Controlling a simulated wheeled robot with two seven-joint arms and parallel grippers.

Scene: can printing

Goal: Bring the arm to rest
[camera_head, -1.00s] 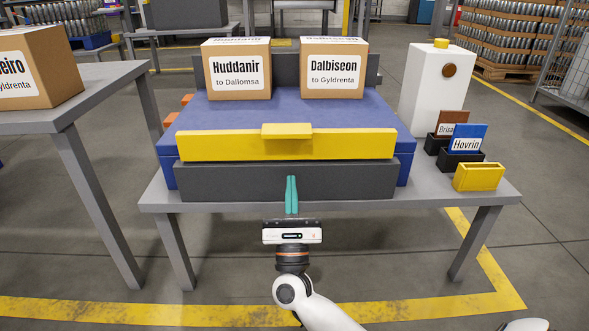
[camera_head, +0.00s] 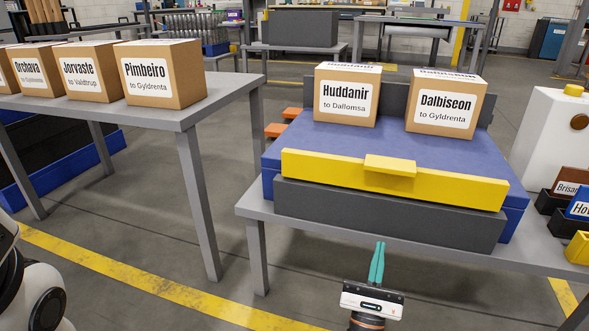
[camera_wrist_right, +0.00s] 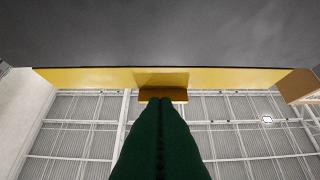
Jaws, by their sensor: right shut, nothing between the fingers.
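My right gripper (camera_head: 376,263) is in front of the grey table at the bottom of the head view. Its teal fingers are together with nothing between them and point toward the dark grey base of the blue machine (camera_head: 390,155). In the right wrist view the closed dark green fingers (camera_wrist_right: 160,105) show below the yellow front bar (camera_wrist_right: 95,77) and its handle. The fingers look apart from the bar. My left gripper is not in view; only a white part of my own body shows at the lower left.
Several boxes, including Pimbeiro (camera_head: 160,74), stand on the left table (camera_head: 190,112). A white unit (camera_head: 548,135) and card holders (camera_head: 579,248) are at the right. Open floor lies between the tables.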

